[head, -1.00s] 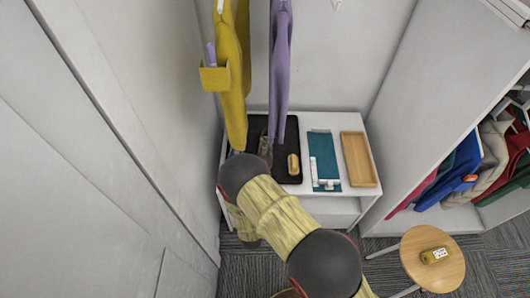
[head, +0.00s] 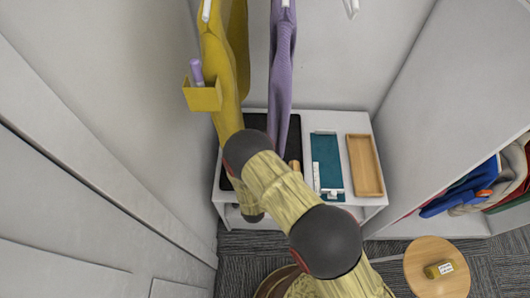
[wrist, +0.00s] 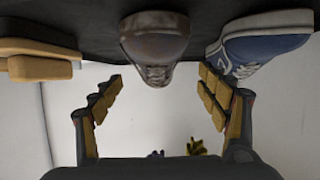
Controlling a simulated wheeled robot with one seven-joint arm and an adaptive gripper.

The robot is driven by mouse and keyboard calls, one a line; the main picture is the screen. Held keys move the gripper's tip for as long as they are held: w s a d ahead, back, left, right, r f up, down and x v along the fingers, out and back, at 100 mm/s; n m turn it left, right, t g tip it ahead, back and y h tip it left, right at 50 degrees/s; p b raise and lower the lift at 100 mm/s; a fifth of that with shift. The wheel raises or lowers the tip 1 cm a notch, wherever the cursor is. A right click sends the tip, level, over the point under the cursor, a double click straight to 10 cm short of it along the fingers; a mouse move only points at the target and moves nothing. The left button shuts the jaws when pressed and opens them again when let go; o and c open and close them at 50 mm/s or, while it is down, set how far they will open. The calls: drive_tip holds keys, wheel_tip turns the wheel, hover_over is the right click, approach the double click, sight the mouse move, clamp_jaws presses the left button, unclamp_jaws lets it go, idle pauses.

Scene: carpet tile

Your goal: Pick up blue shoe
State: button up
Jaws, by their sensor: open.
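In the wrist view a blue shoe (wrist: 262,45) with a white sole edge and pale laces rests on a dark tray (wrist: 100,20) at the upper right. A brown shoe (wrist: 155,45) sits to its left, near the middle. My gripper (wrist: 162,95) is open and empty, its two fingers spread below the shoes in the picture. The right finger's tip is close to the blue shoe; I cannot tell whether they touch. In the head view my arm hides the gripper and the shoes, and part of the black tray (head: 262,122) shows.
A wooden brush-like block (wrist: 40,58) lies left of the shoes. The white bench (head: 375,205) also holds a teal mat (head: 326,160) with white items and a wooden tray (head: 365,165). Yellow (head: 228,60) and purple (head: 281,70) garments hang above. A round stool (head: 425,275) stands at right.

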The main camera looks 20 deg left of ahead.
drive_tip(key=x, duration=0.2)
drive_tip(key=b+x, duration=0.1)
drive_tip(key=x, duration=0.3)
drive_tip(key=shift+s+d+f+b, duration=0.15)
drive_tip(key=shift+d+f+b, duration=0.15)
drive_tip(key=shift+d+b, duration=0.05)
drive_tip(key=shift+w+a+f, duration=0.1)
drive_tip(key=shift+w+a, duration=0.05)
drive_tip(key=shift+w, duration=0.3)
drive_tip(key=shift+c, duration=0.7)
drive_tip(key=c, duration=1.4)
